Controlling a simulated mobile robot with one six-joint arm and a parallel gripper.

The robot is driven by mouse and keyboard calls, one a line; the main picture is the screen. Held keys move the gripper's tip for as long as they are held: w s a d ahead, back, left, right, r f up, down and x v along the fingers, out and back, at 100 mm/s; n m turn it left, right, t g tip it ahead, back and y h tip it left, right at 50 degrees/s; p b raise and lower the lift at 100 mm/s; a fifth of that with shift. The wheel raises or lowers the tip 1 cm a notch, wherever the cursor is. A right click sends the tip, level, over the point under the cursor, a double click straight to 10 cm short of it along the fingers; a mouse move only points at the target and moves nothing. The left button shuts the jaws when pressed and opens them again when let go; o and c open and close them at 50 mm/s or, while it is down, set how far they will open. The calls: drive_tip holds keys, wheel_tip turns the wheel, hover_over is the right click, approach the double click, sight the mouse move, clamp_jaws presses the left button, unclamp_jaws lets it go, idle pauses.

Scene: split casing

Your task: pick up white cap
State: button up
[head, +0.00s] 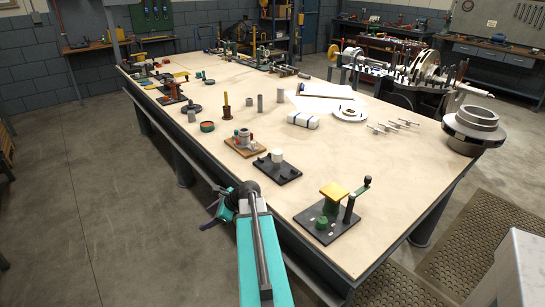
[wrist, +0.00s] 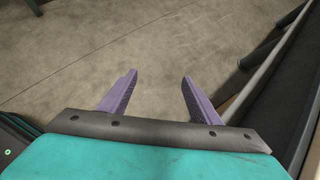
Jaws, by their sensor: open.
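A small white cylinder (head: 277,156), which looks like the white cap, stands on a black base plate (head: 276,168) near the table's front edge in the head view. My gripper (head: 209,214) is off the front edge of the table, to the left of and nearer than the white cylinder, and well apart from it. In the wrist view my gripper (wrist: 159,78) has its two purple fingers spread with nothing between them. Only floor shows beyond the fingers there, and the white cylinder is not in that view.
A wooden block with a grey and red part (head: 244,143) sits just left of the black plate. A dark plate with yellow and green parts (head: 328,217) is to the right. A white-wrapped bundle (head: 303,120) lies farther back. The table's edge (wrist: 262,75) runs along the right of the wrist view.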

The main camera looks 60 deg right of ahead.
drive_tip(key=s+d+r+m+t+h, duration=0.1)
drive_tip(key=d+r, duration=0.3)
drive_tip(key=d, duration=0.1)
drive_tip(key=s+d+r+m, duration=0.2)
drive_tip(key=d+r, duration=0.2)
drive_tip(key=d, duration=0.1)
drive_tip(key=s+d+r+m+t+h, duration=0.1)
drive_tip(key=s+d+r+m, duration=0.1)
drive_tip(key=d+r, duration=0.2)
drive_tip(key=shift+d+r+t+h, duration=0.3)
drive_tip(key=shift+d+r, duration=0.1)
drive_tip(key=shift+r, duration=0.1)
drive_tip(key=s+d+r+m+t+h, duration=0.1)
drive_tip(key=s+d+r+m+h, duration=0.3)
drive_tip(key=s+d+r, duration=0.9)
drive_tip(key=shift+r+t, duration=0.3)
drive_tip(key=shift+r, duration=0.6)
drive_tip(key=shift+d+f, duration=0.1)
drive_tip(key=shift+f, duration=0.05)
approach(280, 154)
drive_tip(key=x, duration=0.4)
drive_tip(key=shift+w+d+p, duration=0.25)
drive_tip(key=shift+w+p, duration=0.05)
drive_tip(key=shift+w+f, duration=0.15)
drive_tip(key=shift+f, duration=0.05)
drive_tip(key=shift+w+d+f, duration=0.15)
drive_tip(key=shift+w+d, duration=0.05)
drive_tip(key=shift+w, duration=0.2)
